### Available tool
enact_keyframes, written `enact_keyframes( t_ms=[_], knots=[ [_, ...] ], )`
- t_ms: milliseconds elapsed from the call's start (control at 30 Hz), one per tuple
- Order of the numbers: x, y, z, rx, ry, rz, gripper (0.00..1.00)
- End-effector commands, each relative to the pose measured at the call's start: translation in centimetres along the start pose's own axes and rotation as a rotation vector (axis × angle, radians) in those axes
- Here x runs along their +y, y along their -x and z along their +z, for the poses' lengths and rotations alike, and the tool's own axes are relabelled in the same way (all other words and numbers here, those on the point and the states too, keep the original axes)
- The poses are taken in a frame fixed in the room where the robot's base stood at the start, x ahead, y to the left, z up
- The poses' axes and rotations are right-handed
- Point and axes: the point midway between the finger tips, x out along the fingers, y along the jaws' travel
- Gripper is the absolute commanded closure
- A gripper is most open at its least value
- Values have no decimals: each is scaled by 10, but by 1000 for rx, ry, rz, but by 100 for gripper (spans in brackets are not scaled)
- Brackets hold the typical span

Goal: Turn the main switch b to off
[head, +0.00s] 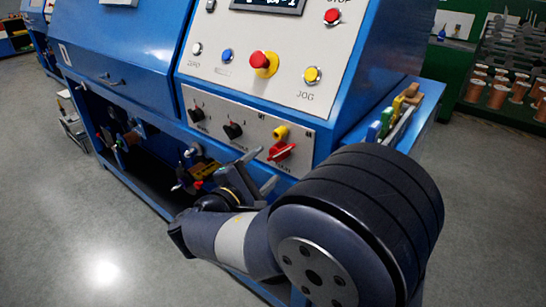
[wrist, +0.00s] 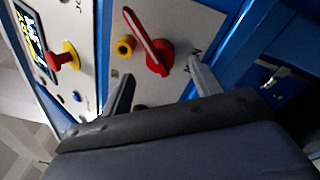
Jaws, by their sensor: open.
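The main switch is a red rotary handle with a white stripe (head: 281,151), at the lower right of the machine's cream lower panel. In the head view its bar lies slanted, close to horizontal. In the wrist view the handle (wrist: 150,45) shows whole, with a printed label beside it that I cannot fully read. My gripper (head: 259,170) is open and empty, just below and left of the handle in the head view. In the wrist view my gripper's fingers (wrist: 160,70) stand apart, one on each side below the handle, and do not appear to touch it.
A yellow knob (head: 280,132) sits close beside the handle, and also shows in the wrist view (wrist: 124,45). Two black knobs (head: 233,130) are left on the same panel. A red-and-yellow emergency button (head: 264,63) is above.

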Motion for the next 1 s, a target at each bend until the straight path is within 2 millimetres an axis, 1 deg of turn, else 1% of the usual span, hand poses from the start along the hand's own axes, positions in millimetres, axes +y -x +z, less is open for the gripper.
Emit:
enact_keyframes(
  t_ms=[33, 100, 200, 300, 433, 700, 1000],
  knots=[
    [-1, -10, 0, -4, 0, -3, 40],
    [0, -22, 0, -3, -1, -2, 40],
    [0, -35, 0, -2, -1, -2, 40],
    [0, -45, 0, -1, 0, -1, 40],
    [0, -51, 0, 0, 0, -1, 40],
    [0, -51, 0, 0, 0, 0, 41],
    [0, -51, 0, 1, 0, 0, 65]
  ],
)
